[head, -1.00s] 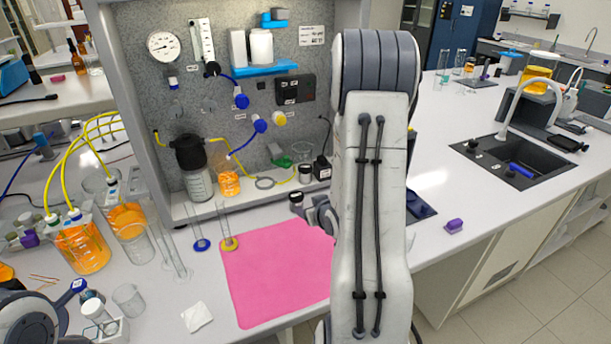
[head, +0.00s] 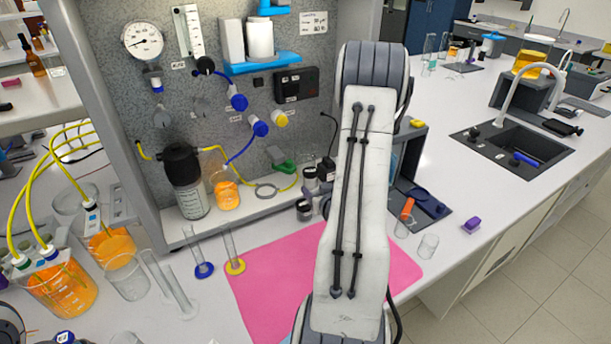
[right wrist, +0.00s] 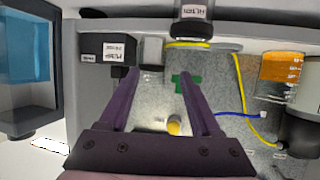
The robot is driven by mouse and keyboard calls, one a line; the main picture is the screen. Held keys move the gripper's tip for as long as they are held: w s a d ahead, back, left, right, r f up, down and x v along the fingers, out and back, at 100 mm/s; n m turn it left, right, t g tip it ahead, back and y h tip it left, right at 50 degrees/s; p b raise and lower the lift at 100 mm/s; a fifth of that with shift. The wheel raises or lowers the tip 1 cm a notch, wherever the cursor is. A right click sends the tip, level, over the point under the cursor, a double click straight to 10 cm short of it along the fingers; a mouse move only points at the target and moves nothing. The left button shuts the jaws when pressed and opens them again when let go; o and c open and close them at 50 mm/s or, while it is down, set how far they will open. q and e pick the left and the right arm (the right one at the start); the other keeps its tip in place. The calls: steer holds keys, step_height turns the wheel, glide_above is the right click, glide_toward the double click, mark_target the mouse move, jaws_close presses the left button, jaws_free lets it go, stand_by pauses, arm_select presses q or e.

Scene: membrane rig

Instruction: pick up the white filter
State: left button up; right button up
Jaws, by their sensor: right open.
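My right gripper (right wrist: 163,76) is open in the right wrist view, its two purple fingers apart with nothing between them. In the head view my own right arm hides most of it. A small dark-capped jar (head: 304,208) with a pale label stands just left of the arm. In the wrist view, a dark cylinder (right wrist: 193,20) with a label that seems to read "filter" is beyond the fingertips. I cannot single out the white filter with certainty. White containers (head: 260,40) stand on the blue shelf (head: 262,68). My left gripper is not in view.
The grey rig panel (head: 290,130) with gauge and tubing stands behind. A pink mat (head: 262,290) lies in front. Two glass cylinders (head: 202,268) stand at its left edge, glass beakers (head: 428,245) at its right. Orange-filled beakers (head: 70,290) crowd the left.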

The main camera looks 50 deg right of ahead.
mark_target(313, 179)
steer(key=w+d, duration=0.1)
steer(key=w+d+f, duration=0.1)
steer(key=shift+w+d+f+p, duration=0.2)
steer(key=shift+d+p, duration=0.1)
steer(key=shift+p, duration=0.1)
steer(key=shift+w+d+p, duration=0.35)
steer(key=shift+w+p, duration=0.05)
steer(key=shift+w, duration=0.05)
steer(key=p+x, duration=0.1)
steer(key=x, duration=0.2)
steer(key=shift+w+d+p, duration=0.2)
steer(key=shift+p, duration=0.1)
steer(key=shift+w+d+f, duration=0.2)
steer(key=shift+w+f, duration=0.05)
steer(key=shift+w, duration=0.05)
steer(key=shift+c, duration=0.3)
jaws_close()
